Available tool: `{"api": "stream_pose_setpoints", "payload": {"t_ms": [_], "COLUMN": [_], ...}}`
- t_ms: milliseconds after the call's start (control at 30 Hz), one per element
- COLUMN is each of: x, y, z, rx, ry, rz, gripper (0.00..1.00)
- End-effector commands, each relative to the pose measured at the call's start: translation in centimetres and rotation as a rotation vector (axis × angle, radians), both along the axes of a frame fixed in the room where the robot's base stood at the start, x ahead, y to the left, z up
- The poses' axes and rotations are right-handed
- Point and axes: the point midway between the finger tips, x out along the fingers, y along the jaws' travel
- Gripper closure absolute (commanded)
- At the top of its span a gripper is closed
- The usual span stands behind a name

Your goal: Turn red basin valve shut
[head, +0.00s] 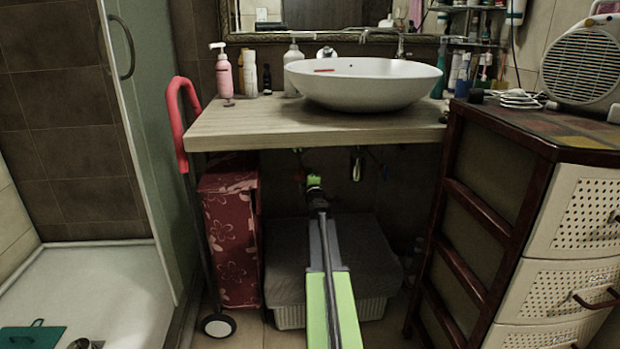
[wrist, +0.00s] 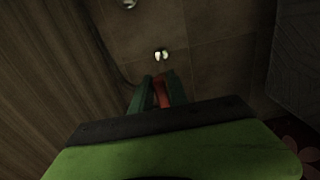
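The red valve handle (wrist: 161,92) shows in the wrist view as a short red bar lying between the two green fingers of my gripper (wrist: 157,82). The fingers lie along both sides of it, close to it; I cannot tell whether they press on it. In the head view my gripper (head: 314,181) is under the wooden counter, below the white basin (head: 365,85). The handle cannot be made out clearly there, as the arm and the gripper cover that area.
The wooden counter (head: 230,127) is above my gripper. A bright metal fitting (wrist: 161,55) is on the tiled wall beyond the fingers. A grey covered basket (head: 375,260) stands below, a red flowered box (head: 230,245) to the left, and a drawer cabinet (head: 560,215) to the right.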

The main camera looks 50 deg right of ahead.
Motion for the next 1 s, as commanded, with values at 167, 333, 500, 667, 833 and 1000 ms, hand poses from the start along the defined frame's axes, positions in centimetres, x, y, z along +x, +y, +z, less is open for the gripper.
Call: {"api": "stream_pose_setpoints", "payload": {"t_ms": [167,333,500,667,833,1000], "x": [-0.1,-0.2,-1.1,-4.1,-7.9,-11.1], "y": [-0.1,-0.2,0.6,3.2,6.5,9.2], "z": [0.0,0.0,0.0,0.0,0.0,0.0], "rx": [-0.001,-0.001,-0.001,-0.001,-0.001,-0.001], "ry": [0.001,0.001,0.001,0.001,0.001,0.001], "rz": [-0.003,-0.005,-0.005,-0.005,-0.004,-0.005], "gripper": [0.64,0.64,0.64,0.64,0.64,0.64]}}
